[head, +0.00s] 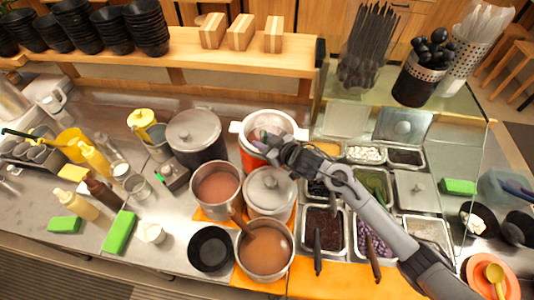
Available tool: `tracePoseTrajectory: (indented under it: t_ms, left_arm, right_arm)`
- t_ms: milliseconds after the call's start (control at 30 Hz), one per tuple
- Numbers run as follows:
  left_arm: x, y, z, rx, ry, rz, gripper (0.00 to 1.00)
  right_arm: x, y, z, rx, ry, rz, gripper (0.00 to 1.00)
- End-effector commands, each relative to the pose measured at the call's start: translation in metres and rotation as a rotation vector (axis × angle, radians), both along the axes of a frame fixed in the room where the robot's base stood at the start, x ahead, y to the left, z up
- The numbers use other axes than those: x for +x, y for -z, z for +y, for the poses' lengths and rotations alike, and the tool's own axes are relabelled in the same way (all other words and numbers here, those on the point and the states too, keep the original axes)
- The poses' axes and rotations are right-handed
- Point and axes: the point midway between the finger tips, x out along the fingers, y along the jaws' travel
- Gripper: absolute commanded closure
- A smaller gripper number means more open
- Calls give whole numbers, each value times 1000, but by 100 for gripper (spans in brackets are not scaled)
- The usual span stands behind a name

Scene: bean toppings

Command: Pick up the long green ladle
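No long green ladle shows clearly as a whole. A long, thin, dark handle with a green-yellow end (14,132) lies at the far left over a grey rack; I cannot tell whether it is a ladle. A green thing (374,182) also lies in a metal topping tray to the right. My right gripper (264,142) is over the mouth of a red pot with a white rim (248,161). Its wrist hides part of the pot, and its fingers are too small and blurred to tell if they are open or hold anything. My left gripper is not in view.
A lidded grey pot (194,132), brown-filled pots (216,187) and a silver lidded pot (270,188) crowd around the red pot. Topping trays (322,228) stand beneath my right arm. A glass panel (470,150) stands at right.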

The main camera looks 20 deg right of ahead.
Motion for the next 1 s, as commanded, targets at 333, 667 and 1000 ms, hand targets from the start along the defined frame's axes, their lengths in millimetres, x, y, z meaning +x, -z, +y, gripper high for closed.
tracePoseTrajectory:
  t_ms: [333,667,1000]
  left_arm:
    - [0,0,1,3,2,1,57]
    - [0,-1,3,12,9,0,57]
    - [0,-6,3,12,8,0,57]
  right_arm:
    - [0,-1,0,0,0,-1,100]
    - [0,-24,0,0,0,-4,100]
    - [0,-82,0,1,1,-4,100]
